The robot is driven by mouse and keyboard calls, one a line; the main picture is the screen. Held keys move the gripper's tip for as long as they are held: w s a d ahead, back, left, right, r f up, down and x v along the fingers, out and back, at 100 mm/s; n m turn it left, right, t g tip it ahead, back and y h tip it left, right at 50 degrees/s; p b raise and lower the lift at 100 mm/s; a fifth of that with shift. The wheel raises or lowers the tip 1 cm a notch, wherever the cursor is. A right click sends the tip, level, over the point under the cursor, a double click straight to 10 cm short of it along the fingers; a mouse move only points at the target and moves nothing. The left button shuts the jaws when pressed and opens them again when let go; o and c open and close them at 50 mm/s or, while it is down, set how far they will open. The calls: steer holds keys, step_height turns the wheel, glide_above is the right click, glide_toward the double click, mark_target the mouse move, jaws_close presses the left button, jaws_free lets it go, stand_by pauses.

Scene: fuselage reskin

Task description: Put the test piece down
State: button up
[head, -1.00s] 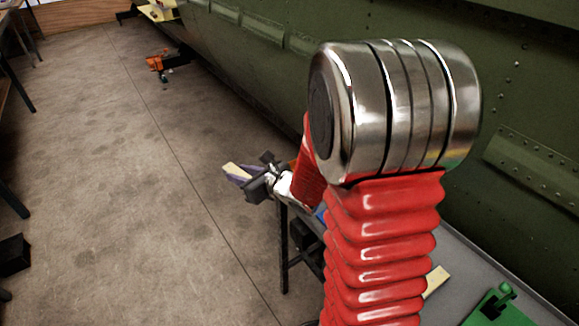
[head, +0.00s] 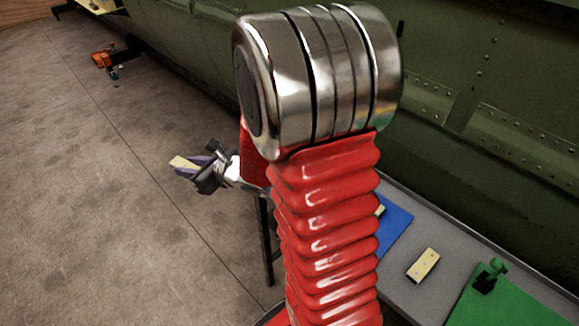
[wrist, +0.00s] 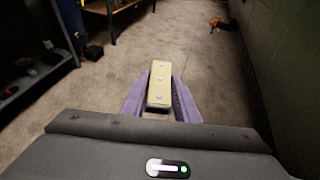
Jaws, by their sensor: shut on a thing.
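My gripper (head: 184,167) is shut on the test piece (head: 181,161), a small pale yellow strip. It is held out over the floor, left of the table, in the head view.
A grey table (head: 395,285) stands at the right along the green fuselage (head: 440,90). On it are a blue mat (head: 397,222), a loose yellow strip (head: 423,265) and a green mat (head: 490,307) with a green fixture. An orange tool (head: 103,59) lies on the floor far left.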

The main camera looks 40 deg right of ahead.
steer(key=s+d+m+h, duration=0.1)
steer(key=s+d, duration=0.3)
steer(key=d, duration=0.4)
steer(key=s+d+r+m+h, duration=0.1)
steer(key=s+d, duration=0.3)
steer(key=d, duration=0.5)
steer(key=s+d+r+m+h, duration=0.1)
steer(key=s+d, duration=0.4)
steer(key=d, duration=0.3)
steer(key=shift+d+r+t+h, duration=0.25)
steer(key=shift+d+t+h, duration=0.05)
steer(key=shift+h, duration=0.1)
steer(key=shift+w+f, duration=0.1)
steer(key=shift+f, duration=2.85)
steer(key=shift+f, duration=0.1)
steer(key=shift+f, duration=1.95)
steer(key=shift+f, duration=0.1)
